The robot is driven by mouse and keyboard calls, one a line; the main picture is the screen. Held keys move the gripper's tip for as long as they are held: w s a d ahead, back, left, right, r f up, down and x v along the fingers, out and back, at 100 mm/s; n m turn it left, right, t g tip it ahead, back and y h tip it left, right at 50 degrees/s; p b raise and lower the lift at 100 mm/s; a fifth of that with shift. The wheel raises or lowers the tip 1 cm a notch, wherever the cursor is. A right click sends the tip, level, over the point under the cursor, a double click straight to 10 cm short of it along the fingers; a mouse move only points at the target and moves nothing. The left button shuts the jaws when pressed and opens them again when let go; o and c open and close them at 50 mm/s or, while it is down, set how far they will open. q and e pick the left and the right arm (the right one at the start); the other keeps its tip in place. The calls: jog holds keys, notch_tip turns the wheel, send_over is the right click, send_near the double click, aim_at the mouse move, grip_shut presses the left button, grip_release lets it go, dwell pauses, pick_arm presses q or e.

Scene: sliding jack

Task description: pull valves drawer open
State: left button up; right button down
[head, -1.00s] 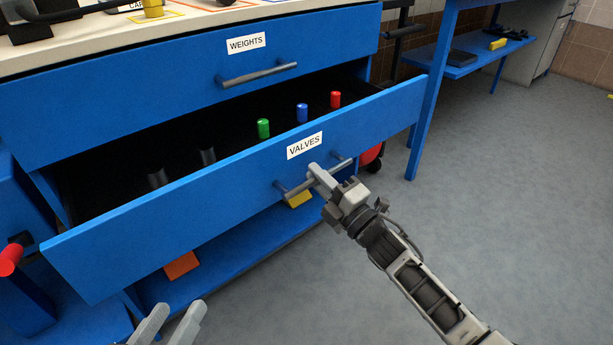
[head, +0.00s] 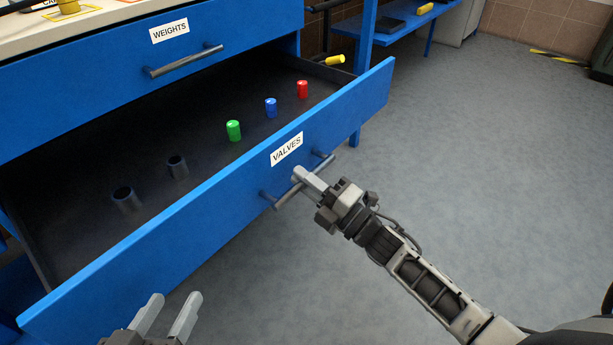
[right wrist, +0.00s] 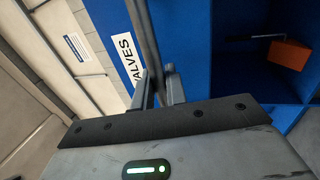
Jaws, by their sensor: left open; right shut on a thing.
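The blue VALVES drawer (head: 215,205) stands well open below the shut WEIGHTS drawer (head: 120,75) in the head view. Its grey bar handle (head: 284,199) sits under the VALVES label (head: 286,149). My right gripper (head: 300,180) is shut on that handle; the right wrist view shows the bar (right wrist: 147,40) running between the fingers (right wrist: 160,88). Inside the drawer stand a green valve (head: 233,131), a blue valve (head: 270,108) and a red valve (head: 302,90), with two dark grey cylinders to their left. My left gripper (head: 168,315) is open and empty, in front of the drawer.
A blue table (head: 375,35) with a lower shelf stands behind at the right. The grey floor (head: 480,150) at the right is clear. The right wrist view shows an orange object (right wrist: 288,55) in a blue compartment.

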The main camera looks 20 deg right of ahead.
jog(key=c, duration=1.5)
grip_release()
pick_arm(q)
jog(key=shift+r, duration=0.1)
jog(key=shift+r, duration=0.1)
pick_arm(e)
jog(key=shift+s+d, duration=0.1)
pick_arm(q)
jog(key=shift+s+a+f+g+y+p, duration=0.1)
jog(key=shift+a+f+g+y+p, duration=0.3)
jog(key=shift+p, duration=0.45)
pick_arm(e)
jog(key=v, duration=1.6)
pick_arm(q)
jog(key=shift+d, duration=0.1)
